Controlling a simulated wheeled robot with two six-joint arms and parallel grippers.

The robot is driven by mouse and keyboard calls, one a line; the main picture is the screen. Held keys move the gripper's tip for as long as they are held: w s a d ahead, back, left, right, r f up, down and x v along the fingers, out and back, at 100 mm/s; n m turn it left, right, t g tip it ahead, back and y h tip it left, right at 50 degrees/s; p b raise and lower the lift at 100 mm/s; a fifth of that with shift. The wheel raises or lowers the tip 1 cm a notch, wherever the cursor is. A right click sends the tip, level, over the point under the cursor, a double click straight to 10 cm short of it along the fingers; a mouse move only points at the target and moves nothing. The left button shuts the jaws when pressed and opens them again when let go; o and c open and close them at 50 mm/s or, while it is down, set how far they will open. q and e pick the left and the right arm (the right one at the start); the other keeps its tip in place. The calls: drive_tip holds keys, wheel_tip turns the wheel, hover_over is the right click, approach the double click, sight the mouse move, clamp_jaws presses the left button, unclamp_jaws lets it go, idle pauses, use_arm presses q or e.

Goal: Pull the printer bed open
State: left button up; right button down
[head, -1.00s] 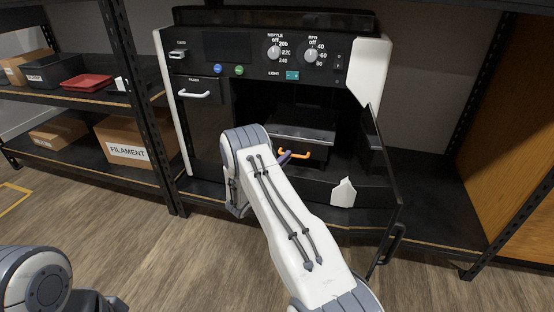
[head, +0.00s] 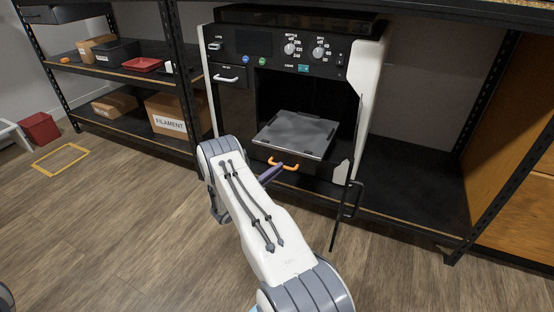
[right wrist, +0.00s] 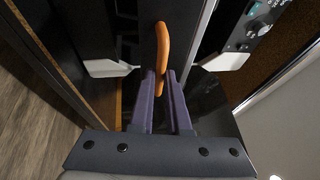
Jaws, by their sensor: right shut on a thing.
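The printer (head: 225,105) is a black box with white sides, standing on a black shelf. Its grey bed plate (head: 298,133) sits out toward the front of the dark chamber. An orange handle (head: 289,166) is on the bed's front. My right gripper (head: 274,171) has purple fingers and is shut on this handle. In the right wrist view the orange handle (right wrist: 161,45) runs between the fingertips of my right gripper (right wrist: 162,78). My right forearm covers part of the floor and the shelf front. My left gripper is out of view.
The printer's door stands open, with its dark handle (head: 349,203) jutting toward me at right. A side shelf holds a FILAMENT box (head: 172,117) and a red tray (head: 142,64).

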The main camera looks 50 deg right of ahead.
drive_tip(key=a, duration=0.2)
drive_tip(key=shift+s+a, duration=0.2)
drive_tip(key=shift+a, duration=0.1)
drive_tip(key=shift+w, duration=0.15)
drive_tip(key=c, duration=0.9)
unclamp_jaws()
drive_tip(key=shift+w+a, duration=0.1)
drive_tip(key=shift+p+v, duration=1.7)
drive_tip(key=shift+v, duration=3.45)
drive_tip(key=shift+r, duration=0.1)
